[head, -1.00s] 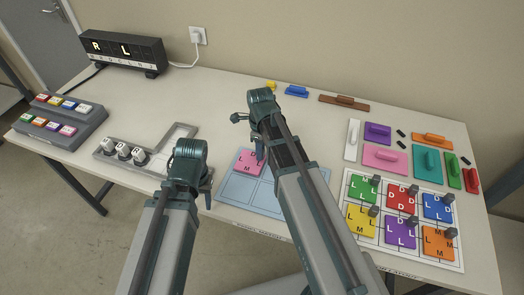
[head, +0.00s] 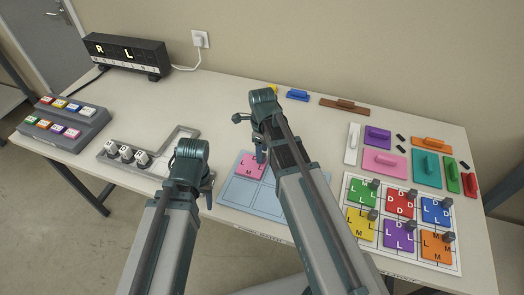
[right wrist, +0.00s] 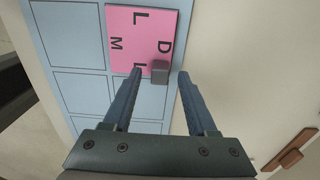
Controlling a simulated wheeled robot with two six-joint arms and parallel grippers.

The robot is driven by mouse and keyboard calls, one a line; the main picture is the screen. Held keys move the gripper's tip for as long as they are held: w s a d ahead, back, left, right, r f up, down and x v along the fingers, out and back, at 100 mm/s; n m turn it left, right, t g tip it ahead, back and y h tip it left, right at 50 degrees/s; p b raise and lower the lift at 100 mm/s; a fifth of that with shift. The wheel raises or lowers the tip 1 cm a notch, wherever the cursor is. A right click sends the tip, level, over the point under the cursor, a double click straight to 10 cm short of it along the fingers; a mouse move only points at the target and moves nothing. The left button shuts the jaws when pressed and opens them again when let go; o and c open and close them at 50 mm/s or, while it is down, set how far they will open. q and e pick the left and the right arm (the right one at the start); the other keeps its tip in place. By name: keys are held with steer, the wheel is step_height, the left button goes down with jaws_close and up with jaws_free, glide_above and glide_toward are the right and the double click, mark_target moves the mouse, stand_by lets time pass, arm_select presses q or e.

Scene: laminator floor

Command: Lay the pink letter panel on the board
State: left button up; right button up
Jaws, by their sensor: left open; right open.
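The pink letter panel (head: 246,170), with black letters, lies on the pale blue board (head: 232,190) in its far left cell. The right wrist view shows the panel (right wrist: 150,25) with a grey knob (right wrist: 159,72) near one edge, on the blue gridded board (right wrist: 65,45). My right gripper (head: 261,155) is open, its fingertips either side of the knob with gaps to both. In the head view my right arm hides part of the board. My left gripper (head: 207,190) is open and empty, by the board's left side near the front edge of the table.
A white board (head: 352,262) with several knobbed letter panels lies at the right. Handled blocks in several colours, including a pink one (head: 384,163), lie behind it. A grey tray (head: 180,140) with white cubes and a black display box (head: 125,53) stand left.

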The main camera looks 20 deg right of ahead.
step_height(320, 180, up, 10)
steer(key=p, duration=0.9)
steer(key=shift+r, duration=0.1)
steer(key=s+a+n, duration=0.5)
steer(key=s+n, duration=0.2)
steer(key=n, duration=0.7)
steer(key=s+a+n+h, duration=0.1)
steer(key=s+a+n, duration=0.4)
steer(key=n, duration=0.9)
steer(key=shift+s+a+n, duration=0.25)
steer(key=shift+s+n, duration=0.05)
steer(key=shift+s, duration=0.85)
steer(key=shift+c, duration=0.6)
steer(key=shift+d, duration=0.1)
